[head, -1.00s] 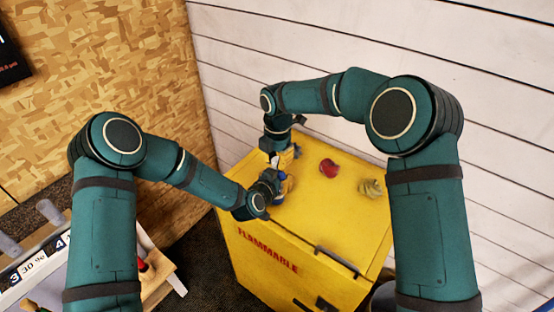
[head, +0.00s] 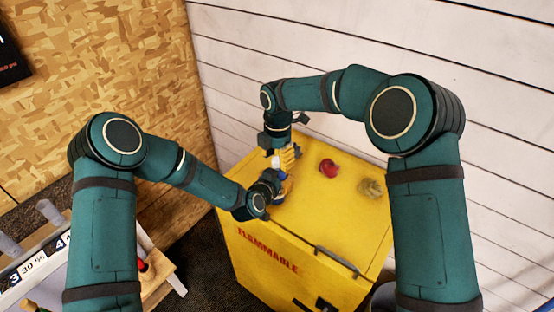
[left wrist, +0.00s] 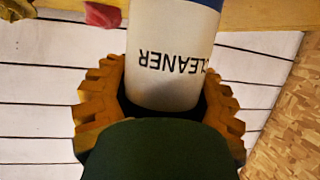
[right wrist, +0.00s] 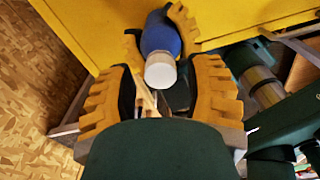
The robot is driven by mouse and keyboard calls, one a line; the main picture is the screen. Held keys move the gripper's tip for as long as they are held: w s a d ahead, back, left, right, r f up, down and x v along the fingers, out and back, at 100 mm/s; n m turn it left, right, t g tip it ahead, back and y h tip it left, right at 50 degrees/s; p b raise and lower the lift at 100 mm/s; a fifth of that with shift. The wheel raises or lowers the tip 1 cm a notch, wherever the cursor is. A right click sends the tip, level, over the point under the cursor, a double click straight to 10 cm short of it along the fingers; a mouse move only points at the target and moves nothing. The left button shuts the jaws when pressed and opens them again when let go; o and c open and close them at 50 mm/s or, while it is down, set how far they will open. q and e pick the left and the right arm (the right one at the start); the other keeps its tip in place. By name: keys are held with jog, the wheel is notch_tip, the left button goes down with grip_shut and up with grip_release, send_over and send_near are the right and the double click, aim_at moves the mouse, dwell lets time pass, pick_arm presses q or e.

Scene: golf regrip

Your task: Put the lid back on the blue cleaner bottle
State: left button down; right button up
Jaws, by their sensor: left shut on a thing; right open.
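The cleaner bottle (left wrist: 165,55) has a white label reading CLEANER, upside down in the left wrist view, and a blue part at that view's top edge. My left gripper (head: 279,184) is shut around it above the yellow cabinet. In the right wrist view the bottle's blue upper part (right wrist: 160,35) ends in a round white lid-like piece (right wrist: 160,71); I cannot tell how firmly that sits. My right gripper (right wrist: 165,78) is open, its fingers on either side of the white piece and apart from it. In the head view the white piece (head: 279,161) shows beside the right fingers.
The yellow FLAMMABLE cabinet (head: 318,217) stands under both grippers. A red object (head: 329,168) and a crumpled yellowish object (head: 370,188) lie on its top, right of the grippers. A white plank wall (head: 420,50) is behind, and a chipboard wall (head: 110,60) is left.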

notch_tip(320, 180, up, 4)
jog(key=shift+f, duration=0.15)
jog(key=shift+o, duration=0.5)
jog(key=shift+r+n, duration=1.1)
jog(key=shift+r, duration=0.65)
jog(key=shift+f, duration=0.1)
jog(key=shift+f, duration=3.95)
grip_shut()
jog(key=shift+c, duration=0.4)
grip_release()
